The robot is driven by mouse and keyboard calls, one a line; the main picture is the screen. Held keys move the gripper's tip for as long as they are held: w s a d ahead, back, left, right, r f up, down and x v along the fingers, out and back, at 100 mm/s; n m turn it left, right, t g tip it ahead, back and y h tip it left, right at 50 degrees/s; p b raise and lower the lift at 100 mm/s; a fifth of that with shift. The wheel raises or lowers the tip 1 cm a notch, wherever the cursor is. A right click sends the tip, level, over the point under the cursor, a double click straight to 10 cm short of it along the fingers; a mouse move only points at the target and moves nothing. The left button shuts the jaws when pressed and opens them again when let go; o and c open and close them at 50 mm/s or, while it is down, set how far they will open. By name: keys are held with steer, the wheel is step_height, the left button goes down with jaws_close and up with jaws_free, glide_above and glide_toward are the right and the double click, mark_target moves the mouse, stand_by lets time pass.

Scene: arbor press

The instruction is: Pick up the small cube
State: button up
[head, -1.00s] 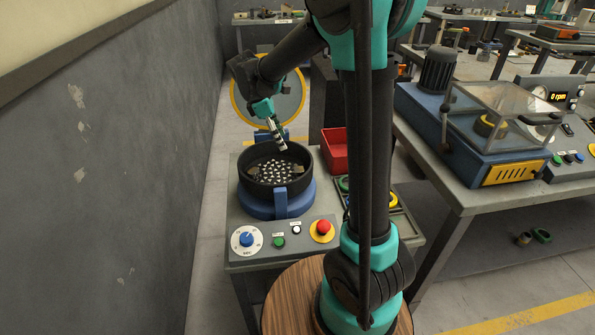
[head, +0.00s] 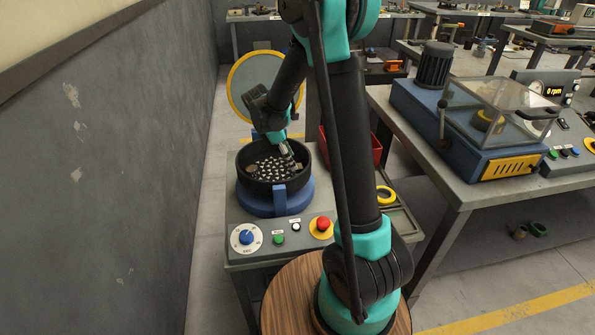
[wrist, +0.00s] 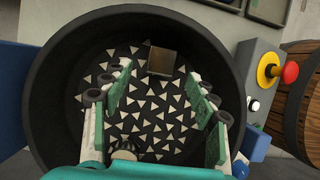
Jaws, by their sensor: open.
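The small cube (wrist: 163,61) is a dull brown-grey block. In the wrist view it lies among the pale triangular pieces inside the black round bowl (wrist: 62,128), toward the upper part of the picture. My gripper (wrist: 160,98) is open, with its green-padded fingers apart at left and right. The cube shows beyond the gap between the fingertips, and neither finger touches it. In the head view my gripper (head: 287,153) reaches down into the bowl (head: 243,158) at its right side.
The bowl's high wall surrounds my fingers. A control panel (head: 273,238) with a red button (head: 323,223) stands in front of the bowl. A red bin (head: 376,149) and a yellow ring (head: 386,195) are to the right. The grey wall (head: 110,170) is at left.

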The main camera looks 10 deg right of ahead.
mark_target(298, 170)
steer(key=shift+d+x, duration=0.2)
steer(key=shift+x, duration=1.1)
steer(key=shift+d+x, duration=0.15)
steer(key=shift+x, duration=1.1)
steer(key=shift+r, duration=0.15)
jaws_close()
